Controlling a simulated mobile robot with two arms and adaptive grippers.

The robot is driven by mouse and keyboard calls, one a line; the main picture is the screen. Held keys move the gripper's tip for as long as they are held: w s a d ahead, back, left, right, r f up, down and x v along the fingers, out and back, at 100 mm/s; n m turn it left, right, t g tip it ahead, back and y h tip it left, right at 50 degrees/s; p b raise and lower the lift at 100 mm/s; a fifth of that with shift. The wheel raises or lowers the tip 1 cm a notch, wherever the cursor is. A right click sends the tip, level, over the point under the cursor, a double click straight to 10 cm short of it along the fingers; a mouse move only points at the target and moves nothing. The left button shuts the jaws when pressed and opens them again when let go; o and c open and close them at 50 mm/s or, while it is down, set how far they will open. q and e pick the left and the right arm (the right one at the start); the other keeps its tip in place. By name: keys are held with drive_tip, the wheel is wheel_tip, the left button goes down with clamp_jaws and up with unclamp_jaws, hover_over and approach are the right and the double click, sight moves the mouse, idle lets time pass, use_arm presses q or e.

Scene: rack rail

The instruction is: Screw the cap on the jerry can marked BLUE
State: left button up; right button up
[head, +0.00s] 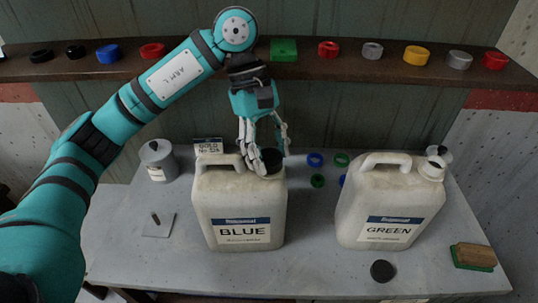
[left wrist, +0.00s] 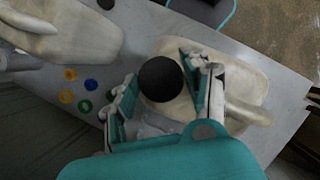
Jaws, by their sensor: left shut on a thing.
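The jerry can marked BLUE (head: 238,205) stands upright on the bench, off-white with a handle on top. My left gripper (head: 266,162) reaches down over its right top corner, shut on a black cap (head: 272,158). In the left wrist view the round black cap (left wrist: 162,79) sits between the two fingers, above the can (left wrist: 245,85). The cap is at the can's mouth; the cap hides the mouth and any thread, so I cannot tell how far it is seated. My right gripper is not in view.
The jerry can marked GREEN (head: 385,210) stands to the right. A black disc (head: 382,271) lies in front of it. Blue and green rings (head: 316,160) lie between the cans. A grey canister (head: 159,160) and a brush (head: 473,257) stand aside. A shelf (head: 215,67) with caps runs behind.

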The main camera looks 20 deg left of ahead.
use_arm(q)
drive_tip(key=shift+f+m+g+b, duration=0.1)
drive_tip(key=shift+m+g+b, duration=0.25)
drive_tip(key=shift+m, duration=0.55)
drive_tip(key=shift+r+m+y, duration=0.2)
drive_tip(key=shift+m+y, duration=0.3)
drive_tip(key=shift+m, duration=0.2)
drive_tip(key=m+y+p, duration=0.1)
drive_tip(key=m, duration=0.1)
drive_tip(key=m+g+p, duration=0.1)
drive_tip(key=m+p, duration=0.1)
drive_tip(key=m, duration=0.1)
drive_tip(key=shift+y, duration=0.4)
drive_tip(key=m+y+p, duration=0.1)
drive_tip(key=m, duration=0.2)
drive_tip(key=shift+f+m+y+p, duration=0.1)
drive_tip(key=shift+m+y+p, duration=0.3)
drive_tip(key=shift+m, duration=0.5)
drive_tip(key=o, duration=0.9)
